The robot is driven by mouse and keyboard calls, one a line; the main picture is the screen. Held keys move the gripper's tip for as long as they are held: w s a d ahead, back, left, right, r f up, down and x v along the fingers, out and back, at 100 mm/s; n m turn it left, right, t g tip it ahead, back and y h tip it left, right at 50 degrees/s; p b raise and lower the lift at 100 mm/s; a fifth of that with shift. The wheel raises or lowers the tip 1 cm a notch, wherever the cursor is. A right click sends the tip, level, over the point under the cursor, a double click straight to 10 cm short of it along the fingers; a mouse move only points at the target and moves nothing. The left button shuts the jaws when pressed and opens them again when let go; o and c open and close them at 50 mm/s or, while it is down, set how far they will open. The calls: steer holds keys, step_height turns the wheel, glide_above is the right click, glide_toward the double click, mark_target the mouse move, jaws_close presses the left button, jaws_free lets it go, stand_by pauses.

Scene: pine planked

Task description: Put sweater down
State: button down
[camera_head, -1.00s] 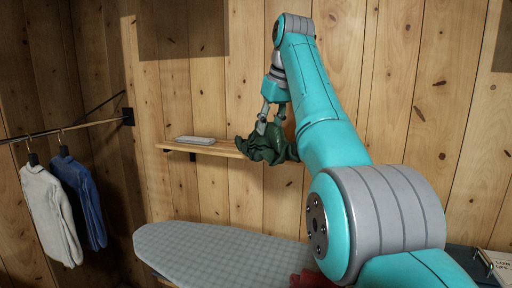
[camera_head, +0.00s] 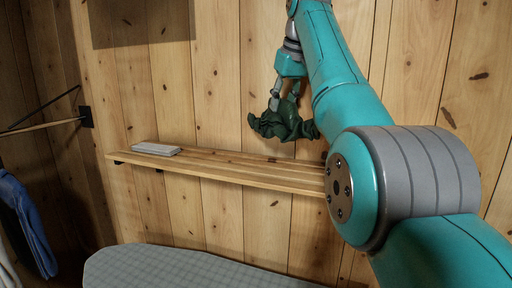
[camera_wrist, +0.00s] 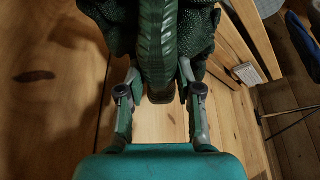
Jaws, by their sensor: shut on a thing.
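My gripper (camera_head: 284,97) is shut on a dark green sweater (camera_head: 283,124), bunched up and hanging from the fingers. In the head view the sweater hangs in front of the planked wall, a little above the wooden shelf (camera_head: 230,171), with a gap between them. In the wrist view the sweater (camera_wrist: 165,40) fills the top middle, and its ribbed part passes between the two fingers (camera_wrist: 160,92). The shelf's slats also show in the wrist view (camera_wrist: 240,45), to the right of the sweater.
The rest of the visible shelf is bare. A checked ironing board (camera_head: 190,270) stands below. A rail (camera_head: 45,126) juts from the left wall, with a blue garment (camera_head: 27,225) hanging at the left edge.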

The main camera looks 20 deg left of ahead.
steer(key=shift+f, duration=4.55)
steer(key=shift+f, duration=0.15)
steer(key=c, duration=0.8)
jaws_free()
steer(key=shift+o, duration=0.2)
